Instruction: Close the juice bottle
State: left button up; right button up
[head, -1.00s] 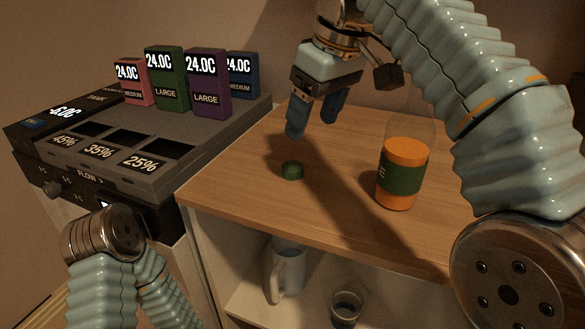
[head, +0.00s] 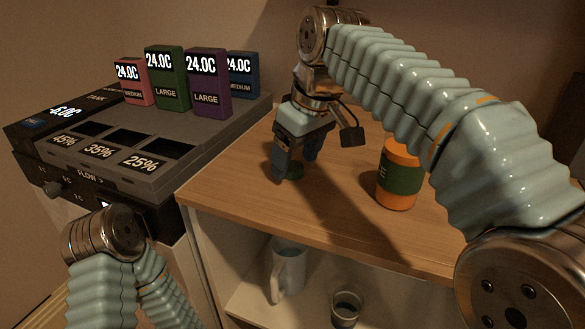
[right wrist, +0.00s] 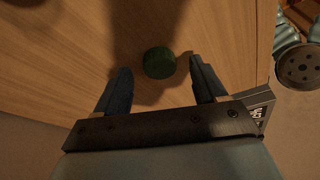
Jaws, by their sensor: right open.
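The juice bottle (head: 398,176), orange with a green label, stands upright on the wooden counter at right of centre in the head view; my right arm hides its upper part. The green cap (head: 294,172) lies on the counter to its left, partly behind my right gripper (head: 293,171). In the right wrist view the cap (right wrist: 159,62) sits just beyond and between the two open blue fingertips (right wrist: 160,77), with gaps on both sides. My right gripper points down, open and empty. My left gripper is not in view; only my left arm shows at lower left.
A dark dispenser machine (head: 110,165) with 45%, 35% and 25% slots stands left of the counter (head: 250,195). Several coloured temperature boxes (head: 208,82) stand on it. A white mug (head: 288,270) and a glass (head: 345,306) are on the shelf below. The counter's front is clear.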

jog(key=shift+w+a+f, duration=0.1)
jog(key=shift+f, duration=0.4)
jog(key=c, duration=1.1)
